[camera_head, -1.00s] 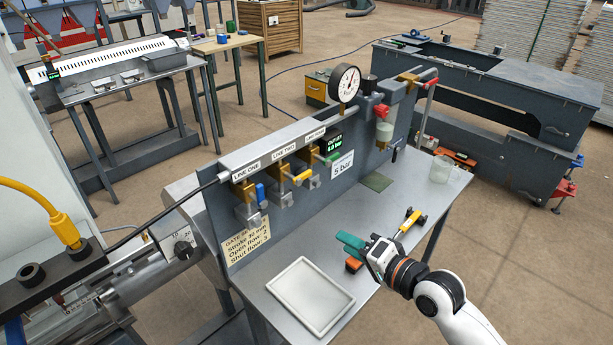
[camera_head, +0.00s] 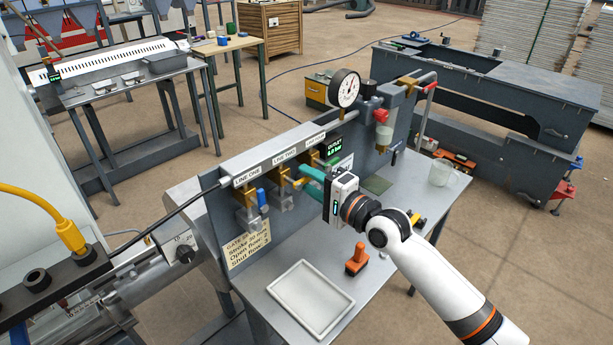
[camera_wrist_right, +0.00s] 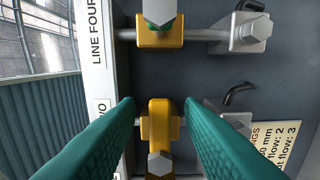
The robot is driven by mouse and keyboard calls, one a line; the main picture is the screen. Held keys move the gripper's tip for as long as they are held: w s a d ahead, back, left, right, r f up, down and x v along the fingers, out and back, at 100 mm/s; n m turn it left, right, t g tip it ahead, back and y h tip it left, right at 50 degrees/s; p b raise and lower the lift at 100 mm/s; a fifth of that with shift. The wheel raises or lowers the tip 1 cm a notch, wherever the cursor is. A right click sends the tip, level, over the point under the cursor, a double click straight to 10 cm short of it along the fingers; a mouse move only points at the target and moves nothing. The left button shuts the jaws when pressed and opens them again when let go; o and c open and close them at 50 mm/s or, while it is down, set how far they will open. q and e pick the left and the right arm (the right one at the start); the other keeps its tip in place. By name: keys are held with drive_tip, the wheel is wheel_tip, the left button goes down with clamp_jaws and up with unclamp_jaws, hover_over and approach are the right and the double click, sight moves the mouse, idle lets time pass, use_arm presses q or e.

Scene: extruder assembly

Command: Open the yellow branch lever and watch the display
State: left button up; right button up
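The yellow branch lever (camera_head: 299,183) sits on the LINE TWO valve of the grey panel, between the other two valves. My right gripper (camera_head: 311,184) is at this valve, with its green fingers pointed at the panel. In the right wrist view the fingers (camera_wrist_right: 160,105) are open, one on each side of a yellow valve part (camera_wrist_right: 160,125) with a metal nut. I cannot tell whether either finger touches it. My left gripper is out of view.
A blue lever (camera_head: 262,196) is on LINE ONE. A dial gauge (camera_head: 344,88) rises behind the panel. A white tray (camera_head: 311,299), an orange-handled tool (camera_head: 356,262) and a clear beaker (camera_head: 440,172) are on the bench. My right arm crosses the bench's right side.

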drive_tip(key=shift+w+a, duration=0.4)
drive_tip(key=shift+a, duration=0.05)
clamp_jaws()
